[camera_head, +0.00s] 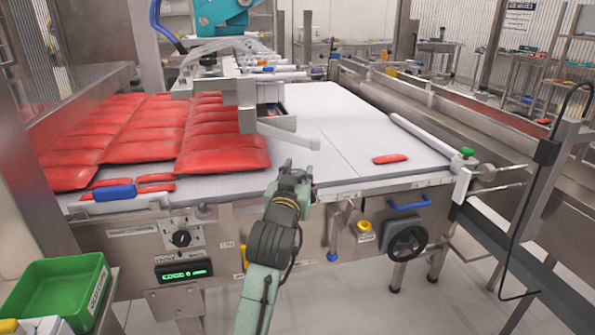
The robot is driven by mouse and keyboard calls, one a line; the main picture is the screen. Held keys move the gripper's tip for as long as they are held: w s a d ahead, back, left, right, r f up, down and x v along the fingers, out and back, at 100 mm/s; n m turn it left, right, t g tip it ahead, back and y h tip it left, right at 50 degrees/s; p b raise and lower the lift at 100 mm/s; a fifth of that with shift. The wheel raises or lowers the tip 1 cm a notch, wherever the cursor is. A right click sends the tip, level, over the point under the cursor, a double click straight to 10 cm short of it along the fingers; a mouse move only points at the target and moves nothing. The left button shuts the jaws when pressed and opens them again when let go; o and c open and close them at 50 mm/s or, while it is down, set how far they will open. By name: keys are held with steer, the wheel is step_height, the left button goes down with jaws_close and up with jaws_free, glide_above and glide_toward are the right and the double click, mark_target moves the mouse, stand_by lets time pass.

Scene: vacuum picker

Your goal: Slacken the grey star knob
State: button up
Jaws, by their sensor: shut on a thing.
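My gripper (298,170) is at the front edge of the white table (340,150), near the middle of the picture. Its jaws are closed at the edge, on what appears to be the grey star knob. The knob is hidden by the jaws and the wrist, so its lobes and how far it is turned cannot be seen. My arm comes up from the bottom of the picture and covers part of the front panel below the edge.
Red pouches (150,135) cover the table's left side; one pouch (390,158) lies alone at right. A grey bar (290,135) is just behind my gripper. The front panel carries a black dial (180,238), yellow knob (364,226) and black handwheel (407,242). A green crate (55,290) is front left.

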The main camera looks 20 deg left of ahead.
steer(key=n+y, duration=0.1)
steer(key=n+g+y+p, duration=0.1)
steer(key=n+y, duration=0.1)
steer(key=y, duration=0.1)
steer(key=shift+w+d, duration=0.15)
steer(key=shift+d, duration=0.1)
steer(key=shift+a+n+g+y+p, duration=0.1)
steer(key=shift+n+g+y+p, duration=0.2)
steer(key=shift+n+g+y, duration=1.2)
steer(key=shift+y, duration=0.6)
steer(key=o, duration=1.2)
steer(key=v, duration=1.2)
steer(key=shift+f, duration=0.1)
